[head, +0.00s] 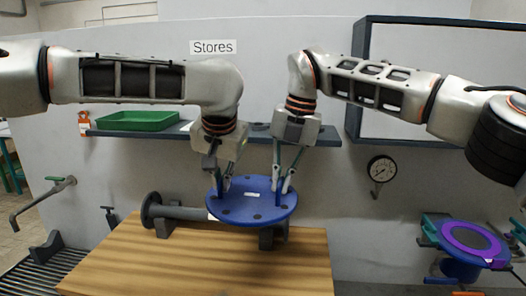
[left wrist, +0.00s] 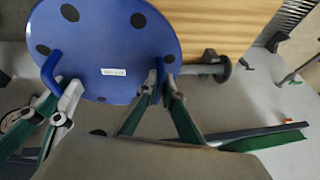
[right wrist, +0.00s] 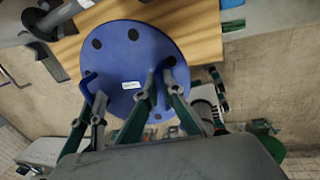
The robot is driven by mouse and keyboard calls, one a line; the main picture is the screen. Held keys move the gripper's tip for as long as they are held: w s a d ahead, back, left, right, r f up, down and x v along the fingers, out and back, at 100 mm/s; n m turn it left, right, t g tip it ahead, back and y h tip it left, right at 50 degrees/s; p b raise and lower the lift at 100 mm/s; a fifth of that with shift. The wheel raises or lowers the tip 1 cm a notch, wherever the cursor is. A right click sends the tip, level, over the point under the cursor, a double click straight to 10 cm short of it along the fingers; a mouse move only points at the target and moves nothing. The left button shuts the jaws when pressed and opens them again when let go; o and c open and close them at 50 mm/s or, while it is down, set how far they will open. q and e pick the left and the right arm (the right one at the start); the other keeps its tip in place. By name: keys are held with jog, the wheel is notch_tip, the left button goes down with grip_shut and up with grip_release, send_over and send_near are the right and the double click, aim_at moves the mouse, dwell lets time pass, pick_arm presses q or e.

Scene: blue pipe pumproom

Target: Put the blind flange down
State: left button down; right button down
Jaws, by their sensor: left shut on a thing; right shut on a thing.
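The blind flange (head: 252,208) is a round blue disc with dark bolt holes, a small white label and two upright blue handles. It lies roughly level over the far part of the wooden bench (head: 190,268). My left gripper (head: 219,187) is shut on the left handle, and my right gripper (head: 283,188) on the right handle. The flange fills much of the left wrist view (left wrist: 105,35) and the right wrist view (right wrist: 135,55). Dark supports (head: 272,238) show beneath its near edge. I cannot tell whether the flange touches them.
A grey flanged pipe (head: 180,212) lies on the bench just left of the flange. Behind are a wall shelf with a green tray (head: 138,120) and a pressure gauge (head: 381,169). A blue pipe flange with a purple ring (head: 474,243) stands at right. The bench front is clear.

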pick_arm(q)
jog(key=shift+w+r, duration=0.35)
jog(key=shift+r, duration=0.1)
pick_arm(e)
jog(key=shift+w+r, duration=0.35)
jog(key=shift+r, duration=0.1)
pick_arm(q)
jog(key=shift+r, duration=0.1)
